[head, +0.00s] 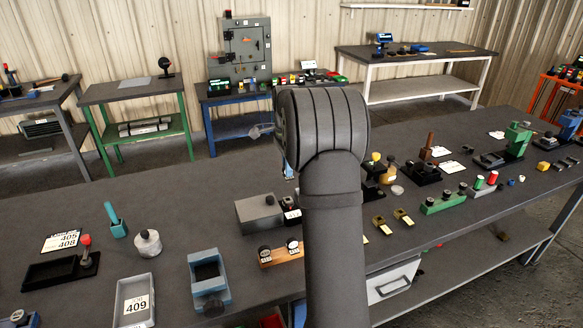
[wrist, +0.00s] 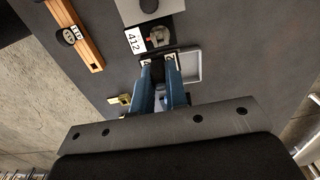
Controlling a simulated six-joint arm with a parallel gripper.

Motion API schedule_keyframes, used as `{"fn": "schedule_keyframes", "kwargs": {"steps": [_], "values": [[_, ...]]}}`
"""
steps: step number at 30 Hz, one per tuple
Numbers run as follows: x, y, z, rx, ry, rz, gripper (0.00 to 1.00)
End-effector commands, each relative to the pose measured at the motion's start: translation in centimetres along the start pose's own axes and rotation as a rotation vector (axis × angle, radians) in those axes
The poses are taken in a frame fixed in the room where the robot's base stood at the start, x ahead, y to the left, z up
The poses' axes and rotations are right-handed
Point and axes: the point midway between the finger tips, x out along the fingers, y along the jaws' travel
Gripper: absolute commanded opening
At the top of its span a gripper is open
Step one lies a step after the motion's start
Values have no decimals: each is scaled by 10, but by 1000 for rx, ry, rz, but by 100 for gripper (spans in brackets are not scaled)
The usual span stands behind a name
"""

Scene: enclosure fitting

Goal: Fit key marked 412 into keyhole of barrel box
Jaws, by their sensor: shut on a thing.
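My gripper (wrist: 159,62) shows in the wrist view, its two blue fingers close together and shut on a small dark thing, taken as the key (wrist: 158,54). White patches with partly hidden marks show at the fingertips; the full number cannot be read. The barrel box (wrist: 162,24) is a black block just beyond the fingertips. It has a round grey barrel with a red mark and a white label reading 412 (wrist: 134,40). Whether the key touches the box cannot be told.
A grey tray (wrist: 193,66) lies right of the fingertips. A wooden block with dark knobs (wrist: 86,42) lies to the left, and a brass piece (wrist: 120,100) lies nearer. A grey box (head: 259,214) stands beside the barrel box. Many other fixtures crowd the bench.

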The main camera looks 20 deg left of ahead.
Motion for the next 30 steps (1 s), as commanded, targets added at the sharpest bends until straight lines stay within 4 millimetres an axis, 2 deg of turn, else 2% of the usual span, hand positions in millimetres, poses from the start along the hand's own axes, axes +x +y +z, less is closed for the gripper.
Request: {"fn": "schedule_keyframes", "kwargs": {"steps": [8,21,30], "values": [[9,0,0,0,0,2,0],[48,0,0,0,0,1,0],[58,0,0,0,0,0,0]]}}
